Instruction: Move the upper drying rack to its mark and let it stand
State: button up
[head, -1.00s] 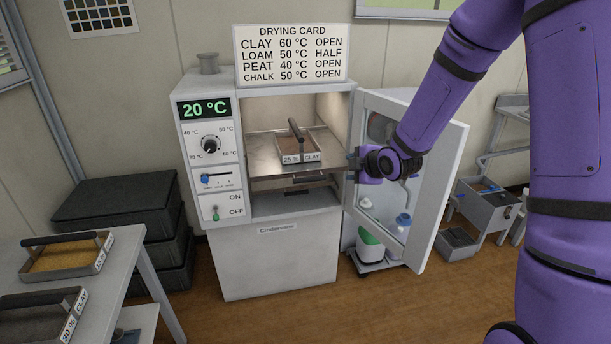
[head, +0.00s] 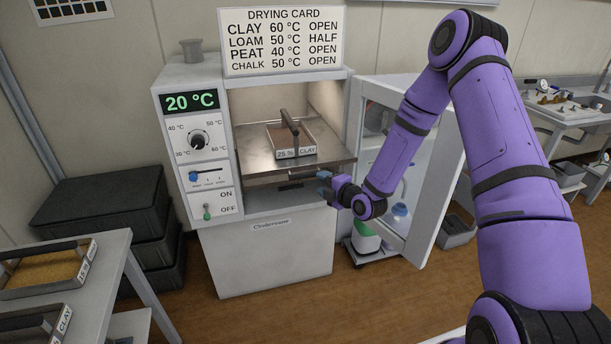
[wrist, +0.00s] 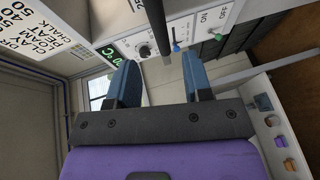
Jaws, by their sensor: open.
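The upper drying rack (head: 252,152) is a metal shelf in the open chamber of the drying oven. A tray labelled 25 % CLAY (head: 305,135), with a dark top handle, stands on it. A dark bar-like handle (head: 303,174) shows at the rack's front edge. My gripper (head: 325,184) is open just in front of this edge, close to the handle's right end. In the wrist view, a dark bar (wrist: 156,28), probably that handle, lies ahead between the spread blue fingertips (wrist: 160,66); contact cannot be told. I cannot make out the rack's mark.
The oven door (head: 425,165) stands open at the right, behind my arm. The control panel (head: 200,150) reads 20 °C. A side table (head: 100,290) with soil trays is at lower left, beside stacked black crates (head: 110,200). Floor in front is clear.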

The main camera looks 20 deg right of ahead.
aim_at(308, 176)
jog(key=x, duration=0.8)
jog(key=shift+w+a+f, duration=0.1)
jog(key=shift+w+a, duration=0.1)
jog(key=shift+w, duration=0.15)
grip_shut()
